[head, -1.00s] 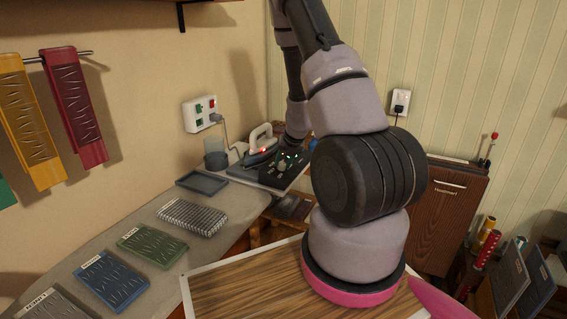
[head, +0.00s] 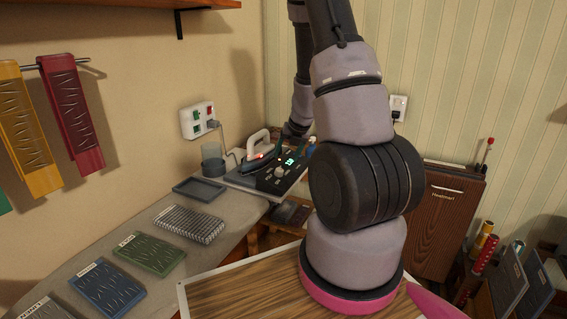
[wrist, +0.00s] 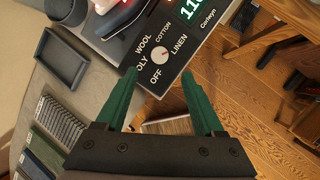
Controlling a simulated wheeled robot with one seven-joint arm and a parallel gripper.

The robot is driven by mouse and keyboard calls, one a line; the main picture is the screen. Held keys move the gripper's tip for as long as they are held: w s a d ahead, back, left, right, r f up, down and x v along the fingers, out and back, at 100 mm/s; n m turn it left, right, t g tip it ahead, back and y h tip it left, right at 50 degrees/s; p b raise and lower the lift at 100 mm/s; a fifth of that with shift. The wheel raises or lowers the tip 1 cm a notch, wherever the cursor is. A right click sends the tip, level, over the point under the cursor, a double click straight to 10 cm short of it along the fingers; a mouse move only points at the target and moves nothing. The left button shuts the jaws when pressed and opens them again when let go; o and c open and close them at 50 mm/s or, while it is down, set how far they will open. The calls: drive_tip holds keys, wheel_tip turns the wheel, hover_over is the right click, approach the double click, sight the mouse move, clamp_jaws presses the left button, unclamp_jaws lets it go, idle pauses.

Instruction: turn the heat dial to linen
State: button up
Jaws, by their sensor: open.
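The heat dial (wrist: 160,57) is a small round pale knob with a red mark on a black control panel (wrist: 172,74). OFF, POLY, WOOL, COTTON and LINEN are printed around it. The red mark points up and right, towards the COTTON–LINEN side; I cannot tell exactly which label. My gripper (wrist: 159,74) is open and empty, its green fingers spread on either side of the dial's near side, apart from it. In the head view the dial (head: 280,172) is small and my gripper is mostly hidden around the panel.
An iron (head: 257,150) stands on the left of the panel, with a red light near it. A green display (wrist: 194,10) lies beside the dial. An empty grey tray (head: 199,189) and several fabric-like pads lie on the counter (head: 225,215). Wooden furniture stands right of the panel.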

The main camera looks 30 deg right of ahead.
drive_tip(key=shift+v, duration=1.25)
drive_tip(key=s+a+r+n+t+y, duration=0.1)
drive_tip(key=s+a+r+n+y, duration=0.1)
drive_tip(key=a+r+n, duration=0.65)
drive_tip(key=s+a+r+n+t+y, duration=0.15)
drive_tip(key=a+r+n, duration=0.35)
drive_tip(key=r+n, duration=0.5)
drive_tip(key=s+a+r+n+h, duration=0.1)
drive_tip(key=s+r+n, duration=0.4)
drive_tip(key=s+n, duration=0.4)
drive_tip(key=s+a+r+n+h, duration=0.1)
drive_tip(key=s+r+n, duration=0.4)
drive_tip(key=s+n, duration=0.4)
drive_tip(key=shift+r+g, duration=0.4)
drive_tip(key=shift+g, duration=0.05)
